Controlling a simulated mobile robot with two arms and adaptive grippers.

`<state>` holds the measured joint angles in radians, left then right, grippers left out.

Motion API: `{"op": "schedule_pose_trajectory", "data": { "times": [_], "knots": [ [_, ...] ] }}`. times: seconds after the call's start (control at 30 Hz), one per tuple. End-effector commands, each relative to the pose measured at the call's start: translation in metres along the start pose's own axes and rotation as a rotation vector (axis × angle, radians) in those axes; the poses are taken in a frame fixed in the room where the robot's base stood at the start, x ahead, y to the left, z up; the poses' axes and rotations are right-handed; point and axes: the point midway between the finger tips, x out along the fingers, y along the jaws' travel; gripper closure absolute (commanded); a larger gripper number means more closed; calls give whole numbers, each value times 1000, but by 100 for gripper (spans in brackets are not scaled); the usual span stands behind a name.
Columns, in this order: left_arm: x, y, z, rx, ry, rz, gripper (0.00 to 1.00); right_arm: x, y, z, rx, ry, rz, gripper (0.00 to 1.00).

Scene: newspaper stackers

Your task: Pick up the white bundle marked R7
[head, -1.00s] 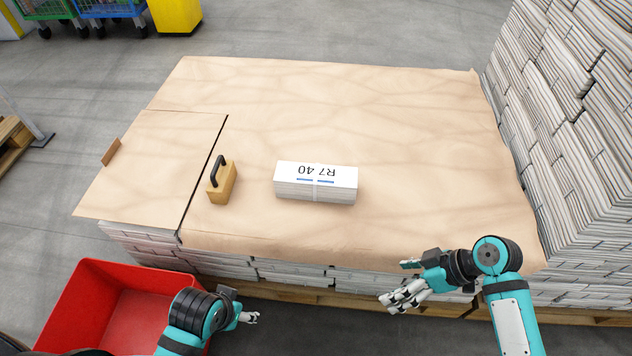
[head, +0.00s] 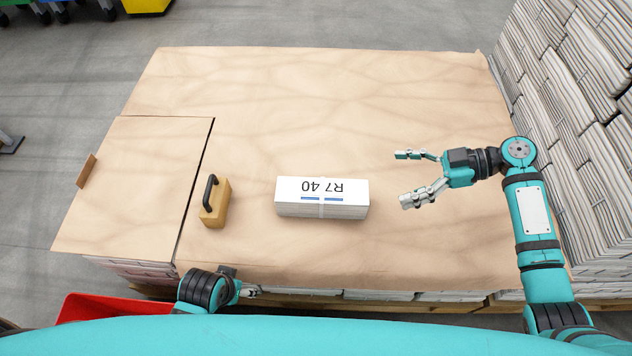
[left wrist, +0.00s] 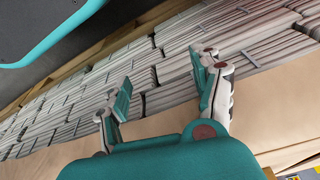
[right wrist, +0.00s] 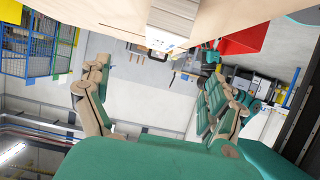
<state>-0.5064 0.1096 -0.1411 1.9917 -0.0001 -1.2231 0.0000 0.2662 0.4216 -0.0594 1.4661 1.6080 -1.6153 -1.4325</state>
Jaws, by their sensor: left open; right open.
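The white bundle marked R7 40 (head: 322,197) lies on the brown paper sheet near the middle of the head view, its lettering upside down. A band runs around its middle. Its end also shows at the top of the right wrist view (right wrist: 172,22). My right gripper (head: 402,178) is open and empty, to the right of the bundle, its fingers pointing toward it with a gap between. My left gripper (head: 250,291) is low at the front edge of the stack; in the left wrist view (left wrist: 160,82) its fingers are open and empty, facing the stacked newspapers.
A wooden block with a black handle (head: 215,202) stands left of the bundle. A small brown piece (head: 87,170) is at the sheet's left edge. A tall newspaper stack (head: 570,100) rises at right. A red bin (head: 110,307) is at lower left. The sheet behind the bundle is clear.

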Motion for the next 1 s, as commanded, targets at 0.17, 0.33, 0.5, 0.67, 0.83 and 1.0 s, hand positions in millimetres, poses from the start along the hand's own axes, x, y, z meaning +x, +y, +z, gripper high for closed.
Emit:
{"op": "schedule_pose_trajectory", "data": {
  "times": [0.17, 0.33, 0.5, 0.67, 0.83, 1.0],
  "knots": [
    [-1, 0, 0, 0, 0, 0, 34, 34, -1, 0, 1, 3, -4, 8],
    [-3, 0, -1, 0, 2, 0, 34, 71, -1, -1, 1, 3, -3, 8],
    [-5, 0, -2, -1, 4, 0, 34, 103, 0, 0, 2, 2, -2, 8],
    [-7, 0, -2, -1, 4, 0, 34, 117, 0, 0, 2, 0, -1, 8],
    [-7, 0, -2, -1, 3, 0, 34, 131, 0, -1, 1, 2, -2, 8],
    [-9, 0, -2, -1, 1, 0, 34, 157, 2, -1, 1, 2, -2, 8]
  ]
}}
